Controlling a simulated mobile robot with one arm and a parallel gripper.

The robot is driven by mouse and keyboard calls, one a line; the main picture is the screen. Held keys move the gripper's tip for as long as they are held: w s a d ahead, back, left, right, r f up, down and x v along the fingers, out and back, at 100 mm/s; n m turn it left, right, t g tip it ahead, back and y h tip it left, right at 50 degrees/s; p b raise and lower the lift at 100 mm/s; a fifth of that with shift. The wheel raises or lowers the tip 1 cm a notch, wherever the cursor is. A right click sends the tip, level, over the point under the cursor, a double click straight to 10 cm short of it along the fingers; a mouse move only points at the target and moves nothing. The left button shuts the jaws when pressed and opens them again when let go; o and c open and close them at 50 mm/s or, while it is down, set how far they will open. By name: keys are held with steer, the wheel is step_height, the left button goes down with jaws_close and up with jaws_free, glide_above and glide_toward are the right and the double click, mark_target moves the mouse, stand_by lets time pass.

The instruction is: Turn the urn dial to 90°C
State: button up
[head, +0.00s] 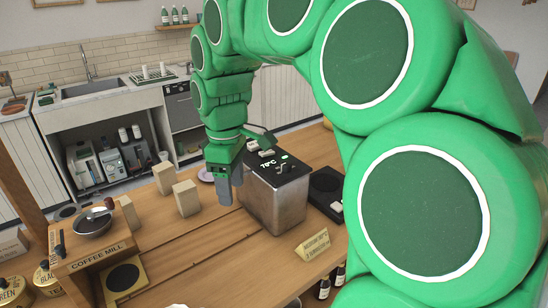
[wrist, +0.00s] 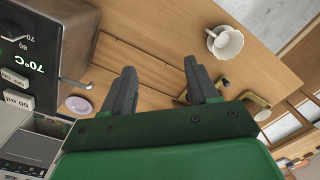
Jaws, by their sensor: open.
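The urn (head: 275,205) is a brushed metal box with a black top, standing on the wooden counter right of my gripper (head: 226,188) in the head view. Its display (head: 268,163) reads 70°C. The dial (head: 283,168) appears as a small dark knob with light marks beside the display. In the wrist view the urn's panel (wrist: 38,42) is at the top left, with 70°C lit and part of the dial (wrist: 14,38) at the edge. My gripper (wrist: 160,85) is open and empty, pointing down beside the urn, apart from the dial.
A purple saucer (wrist: 79,104) lies near the urn. A white cup (wrist: 226,43) stands on the counter. A dark scale-like plate (head: 326,186) is right of the urn.

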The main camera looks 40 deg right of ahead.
steer(key=w+d+r+n, duration=0.2)
steer(key=w+d, duration=0.4)
steer(key=d, duration=0.5)
steer(key=n, duration=0.1)
glide_above(286, 163)
steer(key=shift+f, duration=4.4)
steer(key=c, duration=1)
steer(key=shift+c, duration=0.2)
